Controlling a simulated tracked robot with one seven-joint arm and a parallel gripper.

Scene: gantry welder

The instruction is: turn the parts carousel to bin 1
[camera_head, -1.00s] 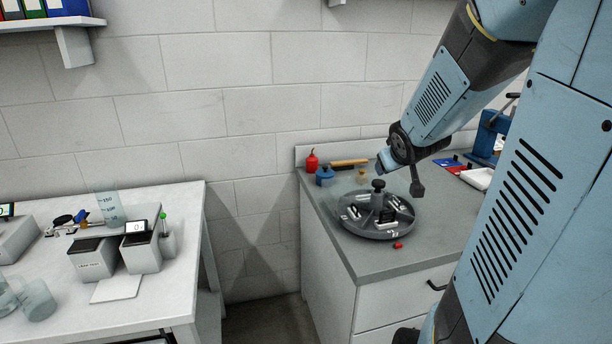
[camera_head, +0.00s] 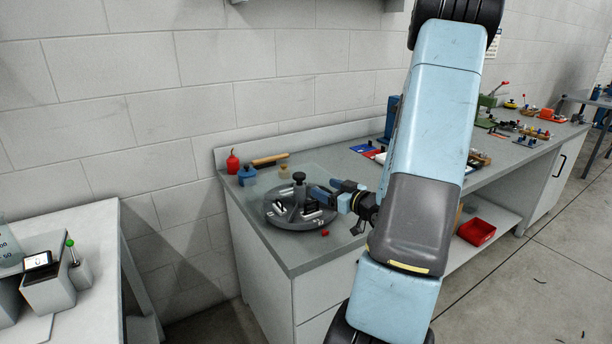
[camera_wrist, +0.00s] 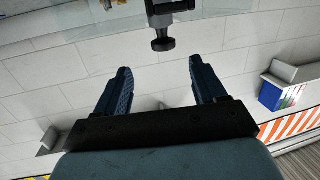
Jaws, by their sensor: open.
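The parts carousel (camera_head: 283,220) is a round dark grey tray on the grey bench top, divided into bins with small parts in some. A black knob (camera_head: 299,178) stands up at its centre. My gripper (camera_head: 322,192) reaches in from the right, low over the carousel's right side and close to the knob. In the wrist view, the two blue fingers of my gripper (camera_wrist: 160,66) are spread with nothing between them. The black knob (camera_wrist: 163,43) shows beyond the fingertips, roughly centred in the gap. That view looks upside down. Bin numbers are not readable.
A red bottle (camera_head: 233,163), a blue container (camera_head: 247,175) and a wooden-handled tool (camera_head: 270,159) lie behind the carousel. A small red piece (camera_head: 325,233) lies in front. The wall rises behind the bench. A gap separates the white table (camera_head: 75,240) at left.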

